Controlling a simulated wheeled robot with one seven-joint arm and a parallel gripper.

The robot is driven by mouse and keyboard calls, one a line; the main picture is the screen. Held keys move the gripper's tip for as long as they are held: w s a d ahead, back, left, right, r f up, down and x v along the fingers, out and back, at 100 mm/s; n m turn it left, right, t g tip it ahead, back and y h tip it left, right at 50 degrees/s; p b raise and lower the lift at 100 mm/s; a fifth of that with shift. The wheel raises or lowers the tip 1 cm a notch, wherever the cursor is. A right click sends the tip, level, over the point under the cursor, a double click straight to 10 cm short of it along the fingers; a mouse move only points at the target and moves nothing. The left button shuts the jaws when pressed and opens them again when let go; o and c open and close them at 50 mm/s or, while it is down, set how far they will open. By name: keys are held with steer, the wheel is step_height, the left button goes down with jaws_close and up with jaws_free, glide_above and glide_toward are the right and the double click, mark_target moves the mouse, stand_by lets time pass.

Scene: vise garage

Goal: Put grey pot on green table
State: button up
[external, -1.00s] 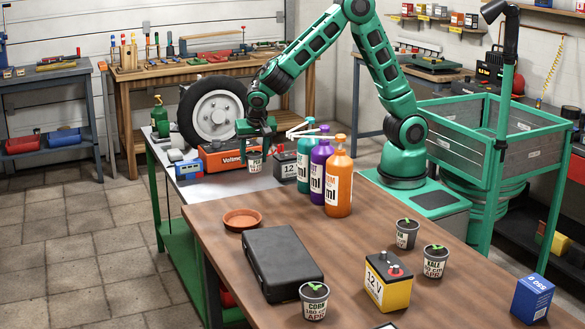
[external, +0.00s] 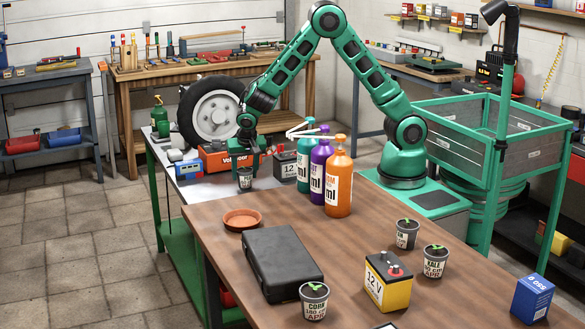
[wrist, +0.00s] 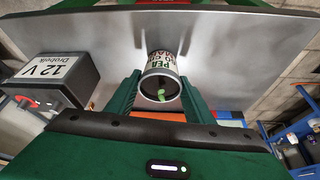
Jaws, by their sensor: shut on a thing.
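My gripper (external: 246,170) is shut on a small grey pot (external: 245,180) with a white label and a green sprout. The wrist view shows the pot (wrist: 160,66) upside down in the picture, between the two green fingers. The pot is over the grey metal top of the green table (external: 212,190), near its front end. I cannot tell whether its base touches the top. Other grey pots stand on the brown table (external: 350,235): one at the front (external: 313,300) and two at the right (external: 407,233) (external: 435,261).
A dark 12 V battery (external: 283,166) stands just right of the pot. Green, purple and orange bottles (external: 338,183) stand further right. A red toolbox-like unit (external: 226,161) and a blue meter (external: 188,170) are behind and left. Bare metal top lies left of the pot.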

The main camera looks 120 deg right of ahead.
steer(key=o, duration=1.2)
steer(key=s+a+r+n, duration=0.1)
steer(key=s+a+r, duration=0.2)
steer(key=r, duration=0.5)
steer(key=s+a+r+n, duration=0.1)
steer(key=s+a+r, duration=0.25)
steer(key=r, duration=0.35)
steer(key=s+a+r+n+y, duration=0.2)
steer(key=s+a+n, duration=0.3)
steer(key=s, duration=0.7)
steer(key=s+a+r+n+y, duration=0.2)
steer(key=s+a+n, duration=0.4)
steer(key=s, duration=0.6)
steer(key=shift+a+r+t+y, duration=0.15)
steer(key=shift+a+t+y, duration=0.2)
steer(key=shift+a, duration=0.3)
steer(key=shift+w, duration=0.1)
